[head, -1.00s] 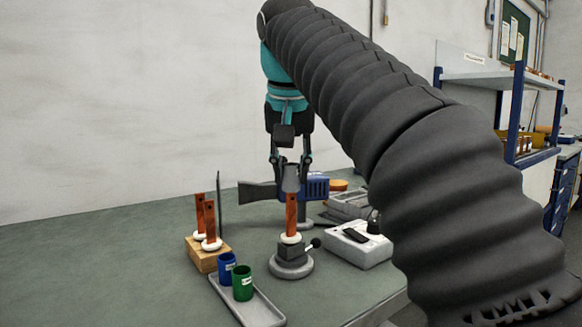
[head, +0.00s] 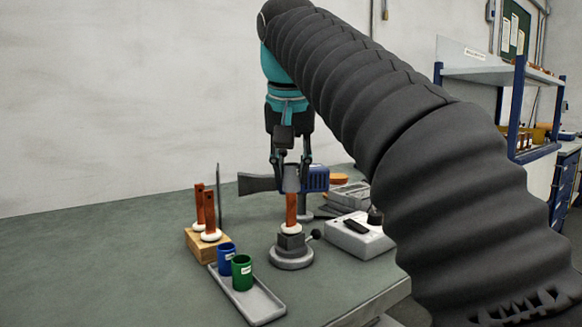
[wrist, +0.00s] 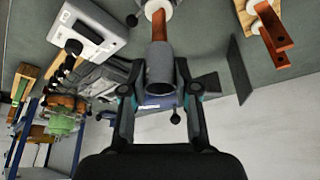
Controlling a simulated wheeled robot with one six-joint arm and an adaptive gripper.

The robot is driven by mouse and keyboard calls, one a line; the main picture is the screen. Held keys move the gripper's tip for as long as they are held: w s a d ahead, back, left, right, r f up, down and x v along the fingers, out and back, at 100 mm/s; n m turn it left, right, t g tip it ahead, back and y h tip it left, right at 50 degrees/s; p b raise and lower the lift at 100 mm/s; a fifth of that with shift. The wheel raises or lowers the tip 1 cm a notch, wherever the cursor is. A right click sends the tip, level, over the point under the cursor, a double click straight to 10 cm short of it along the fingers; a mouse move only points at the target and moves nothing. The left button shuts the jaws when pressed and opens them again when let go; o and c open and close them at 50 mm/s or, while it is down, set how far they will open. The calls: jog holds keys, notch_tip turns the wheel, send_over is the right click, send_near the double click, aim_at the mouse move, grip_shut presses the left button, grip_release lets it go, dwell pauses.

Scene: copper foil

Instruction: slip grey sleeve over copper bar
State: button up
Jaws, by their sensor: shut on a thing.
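My gripper (head: 291,164) is shut on the grey sleeve (head: 291,180), a short upright tube that also shows in the wrist view (wrist: 160,68). The copper bar (head: 291,208) stands upright below it, with a white collar at its foot, in a dark clamp on a round grey base (head: 291,255). The bar (wrist: 158,24) lines up with the sleeve in both views. Its upper end is hidden by the sleeve from both sides, so the sleeve seems to be around the bar's top. The lower part of the bar is bare.
A wooden block (head: 207,244) with copper bars stands at left, beside a thin dark upright plate (head: 218,190). A grey tray (head: 262,303) holds a blue cup (head: 227,258) and a green cup (head: 242,272). A white box (head: 358,238) stands at right.

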jog(key=shift+f+b, duration=0.3)
jog(key=shift+f, duration=0.2)
jog(key=o, duration=1.1)
jog(key=shift+r+p, duration=1.05)
jog(key=shift+p, duration=0.15)
dwell(0.6)
